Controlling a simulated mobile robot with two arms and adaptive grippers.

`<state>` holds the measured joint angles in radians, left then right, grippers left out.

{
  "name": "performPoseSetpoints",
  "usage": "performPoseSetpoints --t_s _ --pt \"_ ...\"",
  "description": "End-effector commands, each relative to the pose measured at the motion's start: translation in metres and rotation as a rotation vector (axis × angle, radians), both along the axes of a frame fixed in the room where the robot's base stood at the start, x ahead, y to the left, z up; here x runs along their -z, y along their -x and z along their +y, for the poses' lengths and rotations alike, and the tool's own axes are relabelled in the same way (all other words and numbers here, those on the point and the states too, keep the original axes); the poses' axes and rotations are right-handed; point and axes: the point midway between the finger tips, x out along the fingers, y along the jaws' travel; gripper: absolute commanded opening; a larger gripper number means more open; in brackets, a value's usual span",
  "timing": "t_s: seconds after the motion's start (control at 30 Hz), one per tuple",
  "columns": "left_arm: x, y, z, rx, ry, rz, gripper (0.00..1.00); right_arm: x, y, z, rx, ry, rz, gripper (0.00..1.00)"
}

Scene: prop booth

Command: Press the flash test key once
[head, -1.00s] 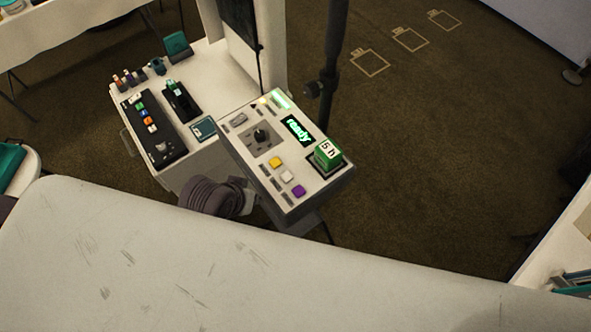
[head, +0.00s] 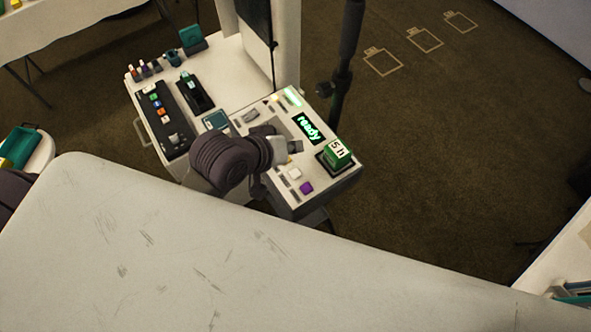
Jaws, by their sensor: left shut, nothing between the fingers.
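The control panel (head: 280,208) has a lit green "ready" display (head: 309,128), a white key (head: 295,174) and a purple key (head: 306,188) along its near side. I cannot read which key is the flash test key. My left gripper (head: 292,146) is over the middle of the panel, shut and empty, its fingers pointing right toward the display. It hides the panel's dial and nearly all of the yellow key; I cannot tell whether it touches the panel. My right gripper is not in view.
A white cart (head: 215,62) to the left holds a black button strip (head: 165,120) and small bottles.

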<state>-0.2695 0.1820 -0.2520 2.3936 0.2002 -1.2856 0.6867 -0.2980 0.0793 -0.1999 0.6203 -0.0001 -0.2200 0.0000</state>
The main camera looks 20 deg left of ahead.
Motion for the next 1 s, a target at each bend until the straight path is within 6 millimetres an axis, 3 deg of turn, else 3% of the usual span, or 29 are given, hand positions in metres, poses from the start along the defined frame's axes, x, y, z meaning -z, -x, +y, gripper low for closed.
performPoseSetpoints --t_s 0.17,0.53,0.6,1.0 --pt "0.013 0.001 0.000 0.000 -0.002 0.004 0.00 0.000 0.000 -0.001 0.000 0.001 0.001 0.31" --pt "0.064 0.001 0.000 0.001 -0.003 0.005 0.00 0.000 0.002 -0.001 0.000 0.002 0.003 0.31" --pt "0.074 0.001 0.000 0.001 -0.002 0.002 0.00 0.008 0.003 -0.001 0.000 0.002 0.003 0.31" --pt "0.088 0.000 0.000 0.001 -0.001 0.001 0.00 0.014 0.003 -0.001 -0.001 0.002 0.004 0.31"
